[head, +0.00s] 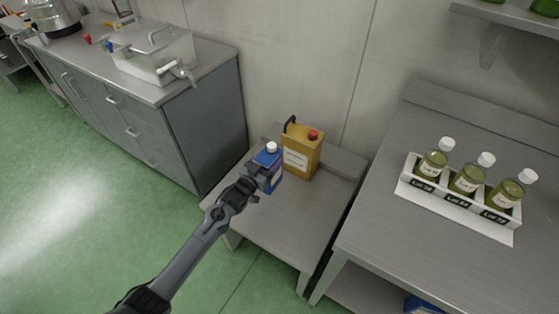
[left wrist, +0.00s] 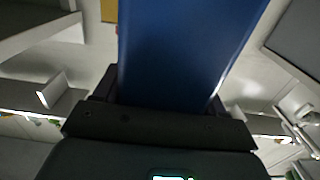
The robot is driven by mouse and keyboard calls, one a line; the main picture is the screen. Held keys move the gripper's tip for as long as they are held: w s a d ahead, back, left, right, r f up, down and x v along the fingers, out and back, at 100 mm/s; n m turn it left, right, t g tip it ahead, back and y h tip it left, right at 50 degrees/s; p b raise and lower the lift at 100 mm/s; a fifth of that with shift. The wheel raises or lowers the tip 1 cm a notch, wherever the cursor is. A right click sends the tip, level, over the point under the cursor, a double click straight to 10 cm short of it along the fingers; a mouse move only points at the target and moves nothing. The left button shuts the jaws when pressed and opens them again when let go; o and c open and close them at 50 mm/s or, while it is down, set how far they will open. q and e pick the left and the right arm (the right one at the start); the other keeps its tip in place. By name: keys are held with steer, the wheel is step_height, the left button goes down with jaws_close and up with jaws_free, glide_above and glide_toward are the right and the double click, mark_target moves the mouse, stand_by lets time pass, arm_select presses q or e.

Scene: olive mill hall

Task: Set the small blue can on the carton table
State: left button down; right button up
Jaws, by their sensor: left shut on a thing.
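The small blue can (head: 272,161), with a white cap and a pale label, is upright in my left gripper (head: 262,180). The gripper is shut on the can's near side and hides part of it. In the left wrist view the can (left wrist: 185,50) fills the middle between the fingers. A low grey metal table (head: 290,222), which I take for the carton table, is below the can. I cannot tell whether the can's base touches its top. My right gripper is not in view.
A yellow can (head: 301,153) with a red cap stands on the low table, just right of and behind the blue can. A higher bench (head: 400,240) with a rack of bottles (head: 455,212) is on the right, a drawer cabinet (head: 205,130) on the left. The low table's front is clear.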

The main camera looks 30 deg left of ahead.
arm_select(q)
steer(key=s+a+f+b, duration=0.3)
steer(key=a+f, duration=0.2)
steer(key=f, duration=0.2)
steer(key=shift+s+a+f, duration=0.15)
steer(key=shift+a+f, duration=0.05)
steer(key=shift+a, duration=0.05)
stand_by(0.5)
steer(key=shift+f, duration=0.15)
steer(key=shift+c, duration=1.9)
jaws_free()
steer(key=shift+f, duration=0.2)
steer(key=o, duration=0.3)
steer(key=shift+r, duration=0.1)
